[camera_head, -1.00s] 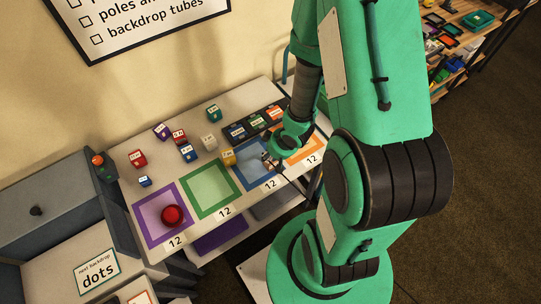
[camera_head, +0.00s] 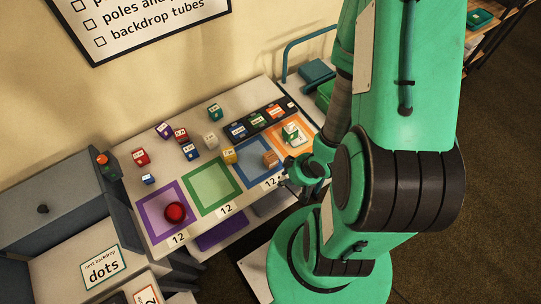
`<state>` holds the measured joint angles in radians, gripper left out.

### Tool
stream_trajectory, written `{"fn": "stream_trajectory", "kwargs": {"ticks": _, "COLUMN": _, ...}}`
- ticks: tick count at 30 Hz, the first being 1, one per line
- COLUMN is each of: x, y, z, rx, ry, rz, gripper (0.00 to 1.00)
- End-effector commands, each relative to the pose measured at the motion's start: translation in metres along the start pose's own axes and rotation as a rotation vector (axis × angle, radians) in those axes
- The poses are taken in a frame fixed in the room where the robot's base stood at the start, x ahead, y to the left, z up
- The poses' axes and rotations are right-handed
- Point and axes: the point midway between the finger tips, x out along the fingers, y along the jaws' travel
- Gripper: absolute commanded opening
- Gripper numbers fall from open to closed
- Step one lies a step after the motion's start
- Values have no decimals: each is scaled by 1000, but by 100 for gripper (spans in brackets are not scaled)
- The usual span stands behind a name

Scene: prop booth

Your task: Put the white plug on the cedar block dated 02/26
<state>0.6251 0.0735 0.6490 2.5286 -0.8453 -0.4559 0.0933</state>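A brown-orange block (camera_head: 270,159), perhaps the cedar one, sits at the right side of the blue-outlined square (camera_head: 246,171). A pale block (camera_head: 211,141) stands behind the squares, left of the dark tray. A white and green piece (camera_head: 291,132) sits inside the orange-outlined square (camera_head: 303,131). I cannot tell which of these, if any, is the white plug. The dates on the blocks are too small to read. My gripper (camera_head: 290,187) is at the table's front right edge, in front of the brown-orange block and apart from it. Its fingers are small and dark, and their opening is unclear.
Several red, blue, purple, green and yellow blocks stand on the left and middle of the table. A dark tray (camera_head: 228,134) with labelled pieces lies at the back right. The green-outlined square (camera_head: 211,186) is empty.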

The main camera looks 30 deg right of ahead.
Motion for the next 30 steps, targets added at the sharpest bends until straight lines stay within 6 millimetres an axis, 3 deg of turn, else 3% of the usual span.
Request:
{"fn": "stream_trajectory", "kwargs": {"ticks": 10, "x": 7, "y": 8, "z": -16, "rx": -2, "ry": 0, "rz": 0, "gripper": 3}}
{"fn": "stream_trajectory", "kwargs": {"ticks": 30, "x": 51, "y": 55, "z": -114, "rx": -2, "ry": 0, "rz": 0, "gripper": 3}}
